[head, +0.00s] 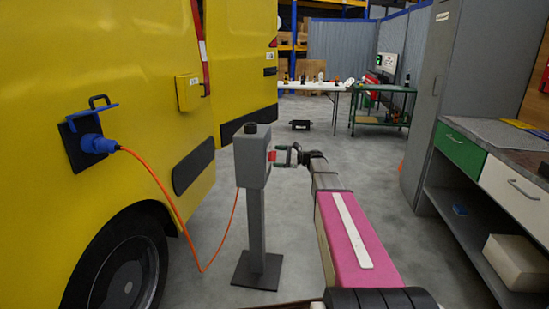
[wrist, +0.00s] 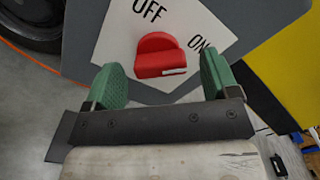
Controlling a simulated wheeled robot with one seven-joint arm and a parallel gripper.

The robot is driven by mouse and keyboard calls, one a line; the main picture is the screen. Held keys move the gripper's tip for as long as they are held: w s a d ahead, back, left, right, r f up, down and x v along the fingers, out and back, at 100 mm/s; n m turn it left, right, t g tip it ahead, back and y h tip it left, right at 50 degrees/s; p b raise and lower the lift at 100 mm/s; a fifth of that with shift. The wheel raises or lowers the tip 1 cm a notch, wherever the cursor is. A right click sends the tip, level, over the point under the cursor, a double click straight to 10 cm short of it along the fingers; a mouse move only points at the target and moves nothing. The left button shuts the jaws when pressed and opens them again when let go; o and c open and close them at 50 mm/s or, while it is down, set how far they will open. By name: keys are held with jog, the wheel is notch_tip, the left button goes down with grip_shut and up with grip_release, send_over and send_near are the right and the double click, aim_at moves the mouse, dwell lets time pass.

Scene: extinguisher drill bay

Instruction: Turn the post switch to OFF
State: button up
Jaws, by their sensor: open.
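The post switch (head: 252,160) is a grey box on a grey post beside the yellow van. Its red knob (head: 272,156) faces right in the head view. In the wrist view the red knob (wrist: 157,56) sits on a white plate (wrist: 118,35) lettered OFF and ON. A white mark on the knob lies at its right end, on the side of the ON lettering. My gripper (head: 285,155) is at the switch's right side. In the wrist view its green fingers (wrist: 160,68) are open, one on each side of the knob, with visible gaps; contact is not evident.
An orange cable (head: 171,202) hangs from a blue plug (head: 97,144) on the yellow van (head: 120,45) and runs behind the post. A workbench (head: 475,180) and grey cabinet (head: 430,95) stand at the right. The floor between is mostly clear; a black case (head: 300,125) lies farther back.

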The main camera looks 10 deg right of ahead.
jog(key=shift+x, duration=1.1)
jog(key=c, duration=0.9)
